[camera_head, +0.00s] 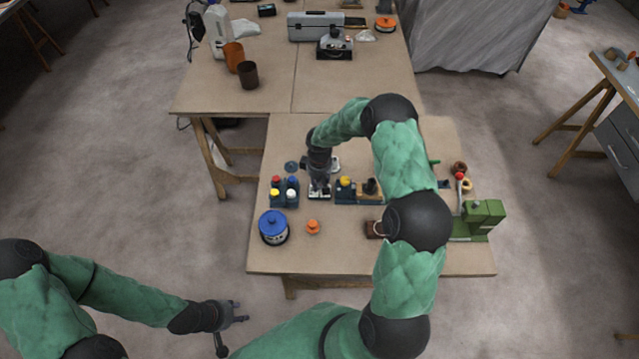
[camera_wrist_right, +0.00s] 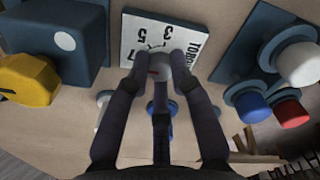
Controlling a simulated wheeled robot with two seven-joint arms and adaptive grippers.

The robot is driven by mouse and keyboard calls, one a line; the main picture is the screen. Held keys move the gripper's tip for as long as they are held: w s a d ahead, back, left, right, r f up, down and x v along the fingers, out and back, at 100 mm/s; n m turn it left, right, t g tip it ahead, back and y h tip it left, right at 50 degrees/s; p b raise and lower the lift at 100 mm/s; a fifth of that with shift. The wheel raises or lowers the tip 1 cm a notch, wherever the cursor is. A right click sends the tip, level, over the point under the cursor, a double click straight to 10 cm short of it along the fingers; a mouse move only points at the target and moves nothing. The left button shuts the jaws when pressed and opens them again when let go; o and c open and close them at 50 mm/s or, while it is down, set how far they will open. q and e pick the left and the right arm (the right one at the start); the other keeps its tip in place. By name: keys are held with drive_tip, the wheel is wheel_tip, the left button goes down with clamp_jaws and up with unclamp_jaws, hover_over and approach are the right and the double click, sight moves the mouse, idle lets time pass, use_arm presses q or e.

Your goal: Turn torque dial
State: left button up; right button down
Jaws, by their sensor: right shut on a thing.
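The torque dial plate (camera_wrist_right: 135,48) lies in the upper middle of the right wrist view. It is white with black numbers and part of the word "TORQUE" down one side. A small grey knob (camera_wrist_right: 158,66) stands on it. My right gripper (camera_wrist_right: 158,76) reaches down over the plate, its fingers shut on the knob, which they partly hide. In the head view my right gripper (camera_head: 319,178) is over the plate, and only the plate's edge (camera_head: 319,196) shows. My left gripper (camera_head: 238,312) is open and empty, in front of the bench and clear of it.
A block with coloured caps (camera_head: 284,191) stands left of the dial; a dark blue block with a yellow knob (camera_head: 345,183) stands right. A blue-lidded jar (camera_head: 273,228) and an orange knob (camera_head: 313,227) are nearer. A green machine (camera_head: 484,215) is at the right edge.

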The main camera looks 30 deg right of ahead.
sight(320, 185)
drive_tip(key=c, duration=1.1)
unclamp_jaws()
wheel_tip(320, 185, up, 12)
